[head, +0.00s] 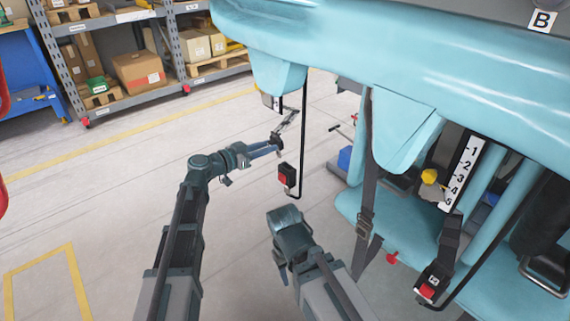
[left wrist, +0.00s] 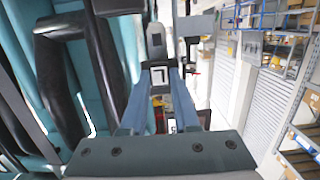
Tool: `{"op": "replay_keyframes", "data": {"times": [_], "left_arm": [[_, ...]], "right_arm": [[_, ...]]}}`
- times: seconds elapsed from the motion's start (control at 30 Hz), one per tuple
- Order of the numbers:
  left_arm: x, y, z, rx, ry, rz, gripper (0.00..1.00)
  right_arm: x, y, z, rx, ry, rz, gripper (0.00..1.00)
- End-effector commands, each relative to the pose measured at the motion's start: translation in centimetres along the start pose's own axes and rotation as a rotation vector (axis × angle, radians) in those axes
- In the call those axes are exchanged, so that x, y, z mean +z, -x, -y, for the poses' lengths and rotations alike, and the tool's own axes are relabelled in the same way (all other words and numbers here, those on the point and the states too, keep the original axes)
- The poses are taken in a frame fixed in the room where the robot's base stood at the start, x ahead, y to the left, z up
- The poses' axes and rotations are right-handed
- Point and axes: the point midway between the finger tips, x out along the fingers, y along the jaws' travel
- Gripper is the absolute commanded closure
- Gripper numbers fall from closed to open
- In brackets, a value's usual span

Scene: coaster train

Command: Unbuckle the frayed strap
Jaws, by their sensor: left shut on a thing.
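My left gripper (head: 274,147) is to the left of the light-blue seats. It is shut on a small dark piece (head: 277,138), which shows a white label between the fingers in the left wrist view (left wrist: 159,76). I cannot tell whether this is a strap tongue. A black buckle with a red button (head: 286,176) stands on a thin black stalk, just below and right of the gripper. A dark strap (head: 368,150) runs down the seat at right. Another red-button buckle (head: 430,287) lies below it. Fraying cannot be made out.
The light-blue restraint (head: 400,45) overhangs the seats. A numbered white scale (head: 461,173) and yellow knob (head: 429,176) are at right. Shelves with boxes (head: 140,70) stand at the back left. The floor at left is free. My right forearm is below the stalk.

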Motion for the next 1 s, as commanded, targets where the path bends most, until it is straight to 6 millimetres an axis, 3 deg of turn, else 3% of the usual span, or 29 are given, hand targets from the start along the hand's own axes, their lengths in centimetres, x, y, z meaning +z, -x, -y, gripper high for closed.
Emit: {"op": "replay_keyframes", "data": {"times": [1.0], "left_arm": [[0.0, 0.4, 5.7, 0.000, 0.001, -0.001, 1.00]], "right_arm": [[0.0, 0.0, 0.0, 0.000, 0.000, 0.000, 0.50]]}}
